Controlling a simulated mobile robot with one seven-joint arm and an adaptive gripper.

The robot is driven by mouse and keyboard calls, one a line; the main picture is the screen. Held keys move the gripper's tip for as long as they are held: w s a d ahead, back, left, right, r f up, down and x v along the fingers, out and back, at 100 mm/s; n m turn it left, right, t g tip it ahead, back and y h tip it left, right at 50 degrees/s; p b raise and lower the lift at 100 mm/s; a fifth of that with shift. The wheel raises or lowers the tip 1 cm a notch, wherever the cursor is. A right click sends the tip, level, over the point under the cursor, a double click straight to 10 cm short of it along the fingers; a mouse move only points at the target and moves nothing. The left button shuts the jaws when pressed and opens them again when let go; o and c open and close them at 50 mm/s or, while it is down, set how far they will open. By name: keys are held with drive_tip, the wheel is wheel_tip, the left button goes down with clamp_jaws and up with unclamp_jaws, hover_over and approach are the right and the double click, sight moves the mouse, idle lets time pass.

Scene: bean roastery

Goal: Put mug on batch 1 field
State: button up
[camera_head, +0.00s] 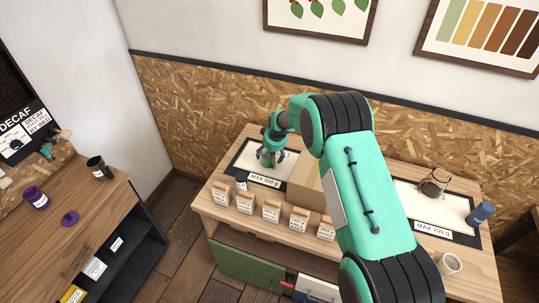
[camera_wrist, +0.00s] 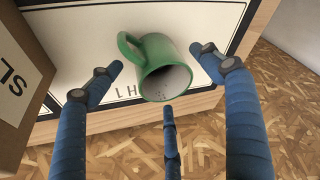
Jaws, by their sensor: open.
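A green mug (camera_wrist: 140,55) is on the white field (camera_wrist: 90,50) with a dark border in the wrist view. Printed letters on the field are partly covered by the mug; only a "1" and an "H" show. My gripper (camera_wrist: 160,75) is open, with its blue fingers spread around the mug and no clear contact. In the head view my gripper (camera_head: 270,152) is low over the left field (camera_head: 246,153), where the mug is mostly hidden by the fingers.
A cardboard box (camera_head: 303,185) stands right of the left field. Several small bags (camera_head: 271,211) line the table's front.

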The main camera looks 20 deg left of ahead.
drive_tip(key=v, duration=1)
drive_tip(key=shift+r, duration=0.4)
idle(0.5)
drive_tip(key=s+d+r+m, duration=0.2)
drive_tip(key=s+d+r, duration=0.1)
drive_tip(key=d+r, duration=1.25)
drive_tip(key=s+d+r+m+t, duration=0.1)
drive_tip(key=s+d+r, duration=0.4)
drive_tip(key=d+r, duration=0.25)
drive_tip(key=s+d+r+m, duration=0.1)
drive_tip(key=s+d+r, duration=0.5)
drive_tip(key=d+r, duration=0.15)
drive_tip(key=s+d+r+m+h, duration=0.1)
drive_tip(key=s+d+r, duration=0.3)
drive_tip(key=s+d, duration=0.3)
drive_tip(key=s+d+r+m+h, duration=0.1)
drive_tip(key=s+d+r, duration=0.2)
drive_tip(key=s+d, duration=0.35)
drive_tip(key=s+d+f+m, duration=0.1)
drive_tip(key=s+d, duration=0.3)
drive_tip(key=s, duration=0.7)
drive_tip(key=s+d+f+m+t+h, duration=0.1)
drive_tip(key=s+d, duration=0.3)
drive_tip(key=s, duration=0.7)
drive_tip(key=shift+f+m, duration=0.2)
drive_tip(key=shift+m, duration=0.1)
